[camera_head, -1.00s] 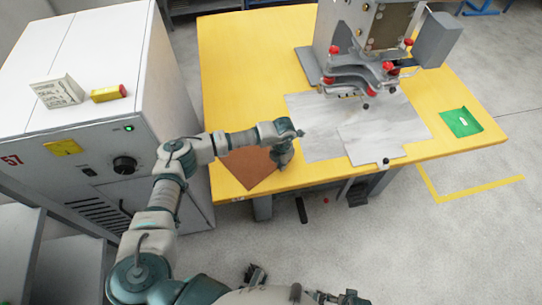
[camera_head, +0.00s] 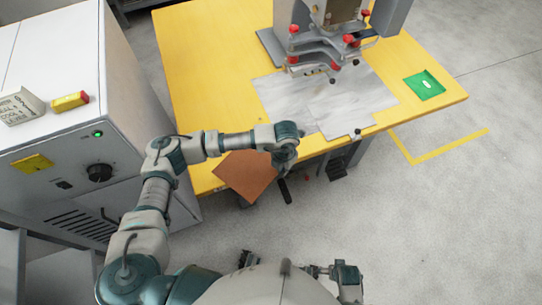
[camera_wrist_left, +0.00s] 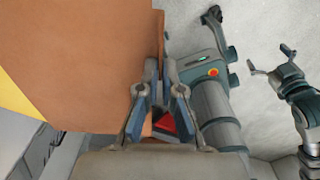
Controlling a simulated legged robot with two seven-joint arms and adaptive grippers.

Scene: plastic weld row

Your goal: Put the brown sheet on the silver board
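The brown sheet (camera_head: 243,176) hangs partly out past the front edge of the yellow table, at the left of the silver plates. My left gripper (camera_head: 284,168) is at its right side. In the left wrist view, the left gripper's fingers (camera_wrist_left: 161,85) are closed on the edge of the sheet (camera_wrist_left: 85,60). The silver board (camera_head: 352,108) lies flat at the table's front, overlapping another streaked silver plate (camera_head: 282,100); I cannot tell if they are separate pieces. My right gripper (camera_wrist_left: 272,60) is spread and empty, away from the table.
A grey welding machine (camera_head: 325,45) with red knobs stands behind the silver plates. A green piece (camera_head: 424,85) lies at the table's right. A grey cabinet (camera_head: 60,150) stands left of the table (camera_head: 205,70). The table's left part is bare.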

